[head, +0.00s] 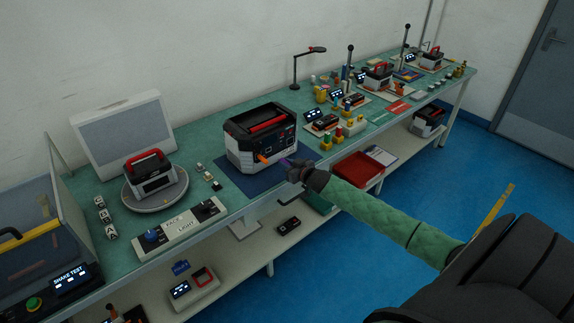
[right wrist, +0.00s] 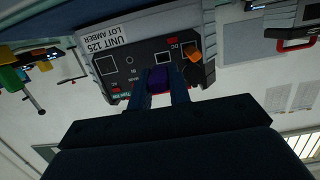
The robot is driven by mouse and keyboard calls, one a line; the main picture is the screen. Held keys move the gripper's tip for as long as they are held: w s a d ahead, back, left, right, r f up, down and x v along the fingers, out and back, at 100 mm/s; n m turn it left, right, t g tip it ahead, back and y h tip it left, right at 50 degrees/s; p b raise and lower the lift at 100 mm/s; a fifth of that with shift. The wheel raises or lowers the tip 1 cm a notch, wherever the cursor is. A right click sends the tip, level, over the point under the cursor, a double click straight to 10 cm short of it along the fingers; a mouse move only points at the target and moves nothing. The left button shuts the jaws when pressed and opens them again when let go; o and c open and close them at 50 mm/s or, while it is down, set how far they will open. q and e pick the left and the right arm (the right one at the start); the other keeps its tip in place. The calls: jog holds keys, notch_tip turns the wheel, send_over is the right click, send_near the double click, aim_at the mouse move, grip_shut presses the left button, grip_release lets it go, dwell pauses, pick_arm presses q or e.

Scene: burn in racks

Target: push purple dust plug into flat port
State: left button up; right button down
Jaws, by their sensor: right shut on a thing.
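The purple dust plug (right wrist: 158,80) is between the fingers of my right gripper (right wrist: 160,92), which is shut on it. In the head view the plug (head: 285,161) shows as a small purple tip at my right gripper (head: 291,166), close to the front of the power unit. The power unit (head: 243,158) is black and grey with a red handle and stands on a dark blue mat. In the right wrist view its port panel (right wrist: 120,68) appears upside down, with several ports. An orange plug (right wrist: 193,56) sits at one port. I cannot tell which port is flat. My left gripper is out of view.
Coloured bottles and small parts crowd the bench to the right. A red tray (head: 357,170) is on the lower shelf.

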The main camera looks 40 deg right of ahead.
aim_at(282, 159)
jog(key=shift+a+r, duration=0.1)
jog(key=shift+a, duration=0.1)
jog(key=shift+d, duration=0.25)
jog(key=shift+w, duration=0.2)
jog(key=shift+w+a, duration=0.2)
jog(key=shift+w, duration=0.15)
jog(key=shift+b+x, duration=0.35)
jog(key=shift+x, duration=0.65)
jog(key=shift+w+r, duration=0.1)
jog(key=shift+w, duration=0.8)
jog(key=shift+w+b, duration=0.35)
jog(key=shift+w, duration=0.1)
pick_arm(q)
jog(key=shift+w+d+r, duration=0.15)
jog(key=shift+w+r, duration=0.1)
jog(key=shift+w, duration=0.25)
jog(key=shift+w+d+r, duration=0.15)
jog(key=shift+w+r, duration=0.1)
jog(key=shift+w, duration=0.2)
